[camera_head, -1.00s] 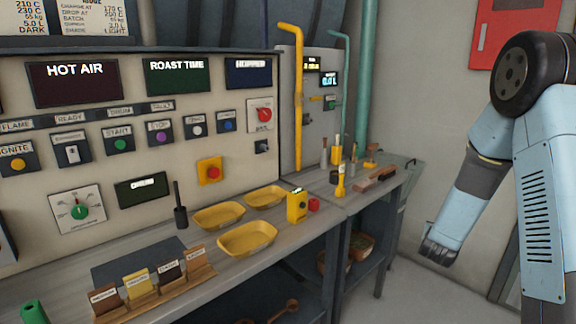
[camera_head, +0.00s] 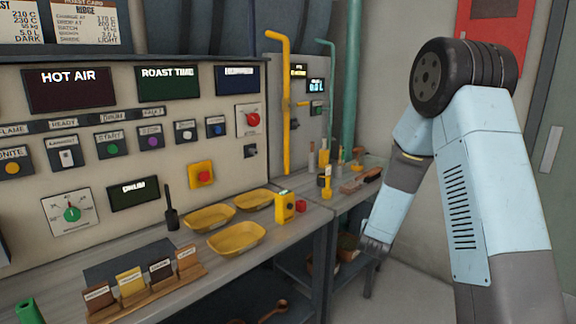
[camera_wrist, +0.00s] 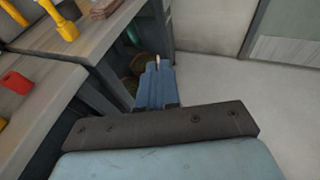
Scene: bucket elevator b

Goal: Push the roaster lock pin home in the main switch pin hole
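The main switch is probably the red rotary knob on a pale plate (camera_head: 248,119) at the upper right of the roaster panel. A small dark fitting (camera_head: 250,151) sits below it; I cannot make out the pin hole. I cannot identify the lock pin for sure. My gripper (camera_head: 374,246) hangs low, right of the bench and well away from the switch. In the wrist view its blue fingers (camera_wrist: 156,72) lie close together, with a small pale sliver at their tips. I cannot tell whether that is something held.
On the bench stand yellow trays (camera_head: 235,238), a yellow box (camera_head: 285,207), a small red object (camera_head: 301,206) and a card rack (camera_head: 147,288). A yellow pipe (camera_head: 285,105) rises right of the panel. Tools stand on the far bench end. Floor at right is clear.

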